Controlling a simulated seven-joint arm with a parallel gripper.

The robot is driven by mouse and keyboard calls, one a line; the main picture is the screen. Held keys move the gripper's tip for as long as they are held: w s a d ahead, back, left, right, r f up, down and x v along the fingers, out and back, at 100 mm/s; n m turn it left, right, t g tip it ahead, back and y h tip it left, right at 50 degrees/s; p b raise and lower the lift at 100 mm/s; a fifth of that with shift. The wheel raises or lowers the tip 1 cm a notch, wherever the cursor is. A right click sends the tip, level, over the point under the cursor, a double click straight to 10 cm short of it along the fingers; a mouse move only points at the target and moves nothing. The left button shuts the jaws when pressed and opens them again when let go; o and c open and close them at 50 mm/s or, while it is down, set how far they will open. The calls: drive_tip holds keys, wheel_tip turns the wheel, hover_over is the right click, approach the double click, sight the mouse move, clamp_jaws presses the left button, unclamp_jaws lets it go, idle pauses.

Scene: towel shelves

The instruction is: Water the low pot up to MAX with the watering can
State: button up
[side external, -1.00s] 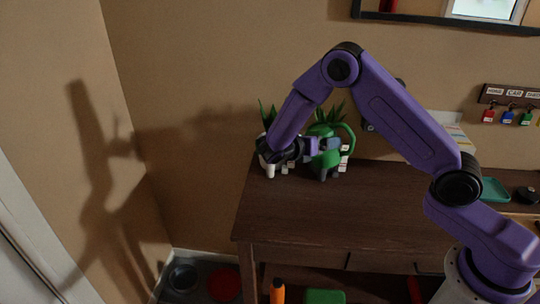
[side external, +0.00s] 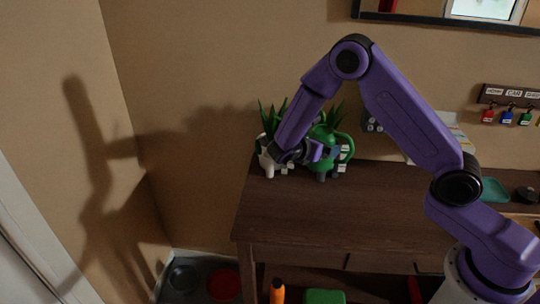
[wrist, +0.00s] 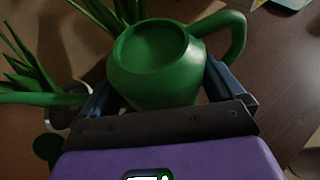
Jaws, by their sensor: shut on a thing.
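My gripper (side external: 318,151) is shut on the green watering can (wrist: 155,62), one finger on each side of its body. The can (side external: 328,136) is at the back left of the desk; its handle is to the right and its spout points left. In the wrist view the spout (wrist: 40,98) crosses in front of a pale pot (wrist: 60,117) with spiky leaves. A white pot (side external: 266,161) with a plant stands left of my gripper, partly hidden by my arm. Leaves of a second plant (side external: 334,114) show behind the can. The MAX mark and any water level cannot be made out.
The brown desk (side external: 330,215) is clear in front of the pots. A teal tray (side external: 495,190) and a dark object (side external: 527,194) lie at the right. A key rack (side external: 512,95) hangs on the wall. The wall is close behind the plants.

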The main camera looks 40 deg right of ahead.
sight(320, 132)
wheel_tip(320, 132, up, 6)
drive_tip(key=shift+r, duration=0.15)
idle(0.4)
drive_tip(key=shift+f, duration=2.65)
